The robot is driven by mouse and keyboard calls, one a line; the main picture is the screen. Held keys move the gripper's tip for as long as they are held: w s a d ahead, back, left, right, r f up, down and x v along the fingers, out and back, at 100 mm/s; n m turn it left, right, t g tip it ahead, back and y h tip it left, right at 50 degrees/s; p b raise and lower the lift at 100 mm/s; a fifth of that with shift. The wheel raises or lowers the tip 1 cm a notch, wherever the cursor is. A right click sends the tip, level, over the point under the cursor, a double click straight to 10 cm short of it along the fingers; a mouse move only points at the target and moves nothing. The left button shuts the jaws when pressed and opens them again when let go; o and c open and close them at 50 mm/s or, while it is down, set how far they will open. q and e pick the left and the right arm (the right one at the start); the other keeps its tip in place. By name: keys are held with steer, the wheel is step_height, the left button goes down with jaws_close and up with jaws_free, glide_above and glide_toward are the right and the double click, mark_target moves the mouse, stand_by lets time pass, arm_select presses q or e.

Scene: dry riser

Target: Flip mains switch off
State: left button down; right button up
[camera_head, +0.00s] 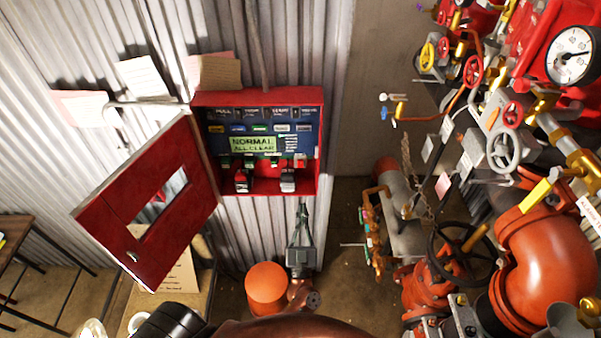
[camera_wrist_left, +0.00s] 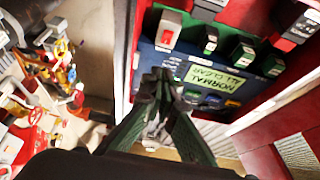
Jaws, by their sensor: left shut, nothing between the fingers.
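A red control box (camera_head: 319,150) hangs open on the corrugated wall, and its blue panel (camera_head: 215,140) carries a lit green NORMAL ALL CLEAR display (camera_head: 253,145). Two larger switches stick out below it, a left one (camera_head: 242,180) and a right one (camera_head: 288,180). The wrist view shows the panel upside down, with several switches, including a grey-and-red one (camera_wrist_left: 168,27). I cannot read which is the mains switch. My left gripper (camera_head: 302,206) is shut and empty, pointing up just below the box's right side. Its fingertips (camera_wrist_left: 160,78) appear before the panel's edge; contact cannot be judged.
The box's red door (camera_head: 150,205) swings out to the left. Papers (camera_head: 142,77) are on the wall above. Red valves, a gauge (camera_head: 572,55) and orange pipes (camera_head: 545,255) crowd the right. An orange cylinder (camera_head: 266,288) stands below the box.

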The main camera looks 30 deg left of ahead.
arm_select(q)
steer(key=shift+s+a+r+n+y, duration=0.1)
steer(key=shift+a+r+n+y, duration=0.05)
steer(key=shift+r+n+y, duration=0.2)
steer(key=shift+r, duration=0.1)
arm_select(e)
steer(key=shift+w, duration=0.25)
arm_select(q)
steer(key=p, duration=0.2)
glide_toward(301, 163)
step_height(301, 163, up, 5)
steer(key=w, duration=0.1)
steer(key=shift+w+a+f, duration=0.5)
steer(key=shift+w+a, duration=0.2)
steer(key=shift+w, duration=0.2)
steer(key=shift+w+a+f, duration=0.55)
steer(key=shift+w+a, duration=0.15)
steer(key=shift+w, duration=0.15)
arm_select(e)
steer(key=shift+w+a+r, duration=0.15)
steer(key=shift+r, duration=0.8)
